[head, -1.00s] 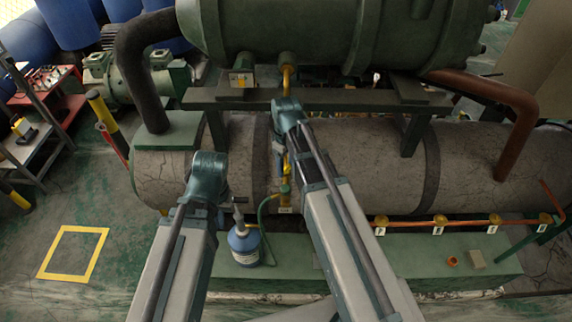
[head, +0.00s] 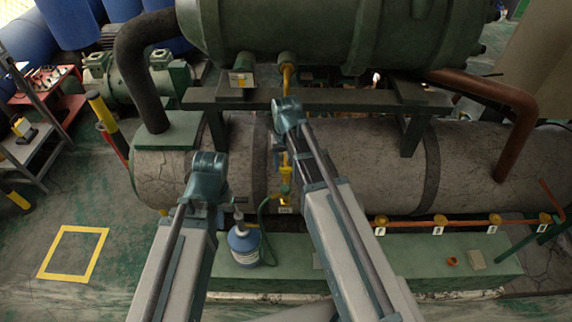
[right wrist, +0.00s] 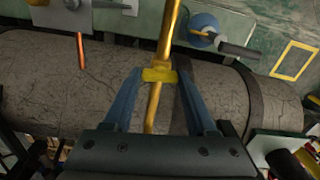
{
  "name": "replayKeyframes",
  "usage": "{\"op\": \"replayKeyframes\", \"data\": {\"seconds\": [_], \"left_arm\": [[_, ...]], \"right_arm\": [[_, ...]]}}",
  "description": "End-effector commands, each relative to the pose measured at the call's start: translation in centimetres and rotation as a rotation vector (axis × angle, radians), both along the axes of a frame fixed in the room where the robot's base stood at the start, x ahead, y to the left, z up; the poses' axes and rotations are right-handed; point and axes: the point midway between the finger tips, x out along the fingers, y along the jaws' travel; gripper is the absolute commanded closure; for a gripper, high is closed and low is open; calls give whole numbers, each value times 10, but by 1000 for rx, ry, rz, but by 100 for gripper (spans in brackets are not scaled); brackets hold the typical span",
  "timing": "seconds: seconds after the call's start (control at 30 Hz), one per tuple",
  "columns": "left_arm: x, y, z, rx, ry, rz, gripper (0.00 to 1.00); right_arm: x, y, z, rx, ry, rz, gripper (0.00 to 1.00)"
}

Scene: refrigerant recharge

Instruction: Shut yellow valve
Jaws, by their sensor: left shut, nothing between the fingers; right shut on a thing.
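The yellow valve handle (right wrist: 160,75) sits on a vertical yellow pipe (right wrist: 170,30) in the right wrist view. My right gripper (right wrist: 161,76) is shut on this handle, one blue fingertip at each end of it. In the head view the right gripper is at the yellow line (head: 287,75) in front of the grey tank, partly hidden by its own wrist. My left gripper (head: 228,201) is shut and empty, near the top of the blue refrigerant bottle (head: 243,246). I cannot tell whether it touches the bottle.
A green hose (head: 264,215) runs from the bottle to the yellow line. The cracked grey tank (head: 350,160) lies behind, under a green tank (head: 300,30). An orange pipe with several yellow fittings (head: 438,221) runs right. A yellow floor square (head: 74,253) is empty at left.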

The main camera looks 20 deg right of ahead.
Motion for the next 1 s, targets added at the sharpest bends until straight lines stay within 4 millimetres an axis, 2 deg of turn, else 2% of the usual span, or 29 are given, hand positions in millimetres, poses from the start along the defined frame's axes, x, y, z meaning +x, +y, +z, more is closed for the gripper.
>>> {"op": "replayKeyframes", "data": {"seconds": [0.3,0.83,0.87,1.0], "left_arm": [[0,0,0,0,0,0,100],[0,0,0,0,0,0,100],[0,0,0,0,0,0,100],[0,0,0,0,0,0,100]], "right_arm": [[0,0,0,0,0,-99,98],[0,0,0,0,0,-117,98],[0,0,0,0,0,-117,37],[0,0,0,0,0,-116,12]]}}
